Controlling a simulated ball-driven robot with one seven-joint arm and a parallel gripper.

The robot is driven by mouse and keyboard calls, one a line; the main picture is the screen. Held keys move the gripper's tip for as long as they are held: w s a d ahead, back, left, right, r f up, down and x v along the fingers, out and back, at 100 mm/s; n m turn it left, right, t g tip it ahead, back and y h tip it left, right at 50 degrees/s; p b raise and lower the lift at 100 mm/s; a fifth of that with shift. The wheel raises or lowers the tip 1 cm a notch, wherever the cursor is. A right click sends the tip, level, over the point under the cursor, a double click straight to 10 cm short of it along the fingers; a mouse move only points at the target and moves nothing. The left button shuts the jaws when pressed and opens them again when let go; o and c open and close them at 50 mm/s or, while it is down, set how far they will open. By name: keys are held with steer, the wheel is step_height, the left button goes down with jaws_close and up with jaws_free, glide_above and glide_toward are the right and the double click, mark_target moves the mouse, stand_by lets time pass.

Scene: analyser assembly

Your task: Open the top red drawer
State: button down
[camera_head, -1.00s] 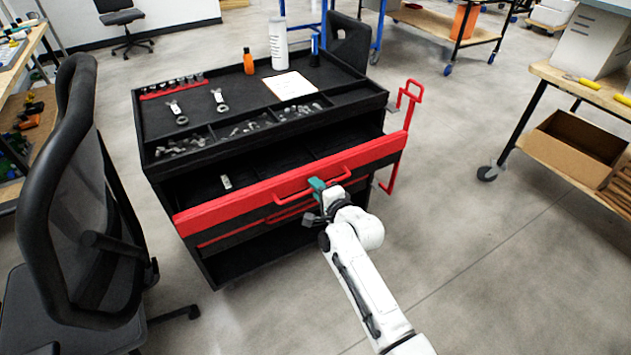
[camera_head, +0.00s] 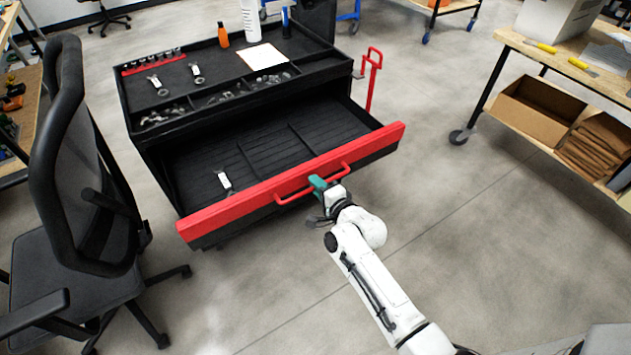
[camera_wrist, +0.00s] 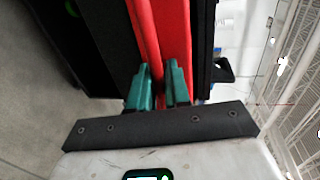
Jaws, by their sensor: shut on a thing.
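The top red drawer (camera_head: 250,203) of the black tool cart is pulled well out toward me. Its black inside with dividers shows, and a small white-and-dark item (camera_head: 224,182) lies in it at the left. A red bar handle (camera_head: 296,188) runs along the middle of its front. My gripper (camera_head: 318,186), with teal fingers, is shut on the right part of this handle. In the wrist view, the two teal fingertips (camera_wrist: 159,85) close on either side of the red bar (camera_wrist: 147,35); the exact contact is partly hidden.
The cart top (camera_head: 205,84) holds bottles, a paper and small parts. A black office chair (camera_head: 75,200) stands close at the left. A workbench (camera_head: 560,75) with cardboard boxes (camera_head: 541,112) stands at the right. The floor (camera_head: 450,225) between cart and bench is clear.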

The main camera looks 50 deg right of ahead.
steer(key=shift+f, duration=0.1)
steer(key=c, duration=1.3)
jaws_free()
steer(key=shift+o, duration=0.2)
steer(key=p+v, duration=0.1)
steer(key=v, duration=0.9)
steer(key=shift+s+p, duration=0.35)
steer(key=shift+s, duration=0.05)
steer(key=shift+a, duration=0.15)
steer(key=s+a+f+n+g+y, duration=0.2)
steer(key=s+a+n+g+y, duration=0.4)
steer(key=a+n, duration=0.55)
steer(key=s+r+n+g+h, duration=0.2)
steer(key=s+n+g, duration=0.6)
steer(key=s, duration=0.4)
steer(key=shift+a+r+n, duration=0.4)
steer(key=shift+n, duration=0.25)
